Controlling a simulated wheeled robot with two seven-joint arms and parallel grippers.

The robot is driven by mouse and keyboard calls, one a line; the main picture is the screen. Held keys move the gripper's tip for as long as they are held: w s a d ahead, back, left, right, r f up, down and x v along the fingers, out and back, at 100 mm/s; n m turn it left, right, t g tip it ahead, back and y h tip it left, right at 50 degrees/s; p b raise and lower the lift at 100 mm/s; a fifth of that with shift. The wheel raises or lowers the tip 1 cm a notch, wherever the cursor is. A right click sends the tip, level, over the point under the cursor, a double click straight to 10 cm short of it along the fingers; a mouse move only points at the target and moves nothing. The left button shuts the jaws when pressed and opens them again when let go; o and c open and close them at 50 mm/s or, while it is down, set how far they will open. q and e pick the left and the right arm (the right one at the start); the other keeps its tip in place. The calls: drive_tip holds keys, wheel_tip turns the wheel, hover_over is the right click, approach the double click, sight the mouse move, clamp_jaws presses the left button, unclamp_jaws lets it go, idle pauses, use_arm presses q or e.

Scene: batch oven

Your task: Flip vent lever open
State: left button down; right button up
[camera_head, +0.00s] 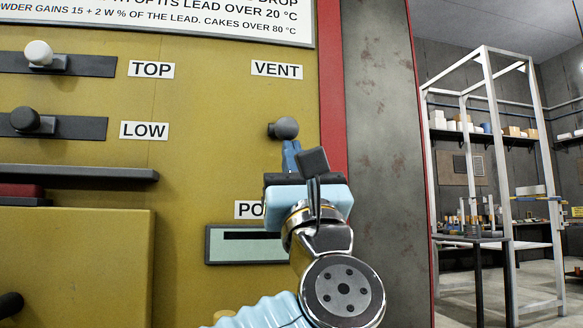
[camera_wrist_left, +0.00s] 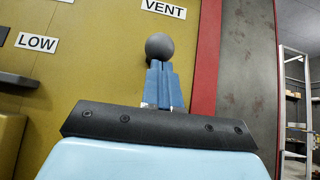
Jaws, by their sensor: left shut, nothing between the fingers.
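The vent lever shows as a dark grey ball knob (camera_head: 284,128) below the "VENT" label (camera_head: 276,69) on the yellow oven panel. My left gripper (camera_head: 290,150) is shut and empty, its blue fingers just below the knob. In the left wrist view the knob (camera_wrist_left: 165,47) sits right at the tips of the shut fingers (camera_wrist_left: 161,72). I cannot tell whether they touch it. The lever's arm or slot is hidden behind the gripper. My right gripper is not in view.
Two slider knobs stand at the left, a white one (camera_head: 39,53) by "TOP" and a dark one (camera_head: 25,120) by "LOW". A grey ledge (camera_head: 75,173) juts out below them. A display (camera_head: 243,245) is behind my left wrist. A white frame rack (camera_head: 490,130) stands at the right.

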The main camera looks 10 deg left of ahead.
use_arm(q)
wheel_tip(320, 180, up, 9)
drive_tip(key=s+g+h+p, duration=0.1)
drive_tip(key=g+h+p, duration=0.1)
drive_tip(key=g+p, duration=0.2)
drive_tip(key=shift+s+d+p, duration=0.35)
drive_tip(key=shift+s+p, duration=0.05)
drive_tip(key=shift+p, duration=1.2)
use_arm(e)
wheel_tip(320, 180, up, 8)
drive_tip(key=a, duration=0.1)
drive_tip(key=shift+s+a+f, duration=0.15)
drive_tip(key=shift+s+a, duration=0.15)
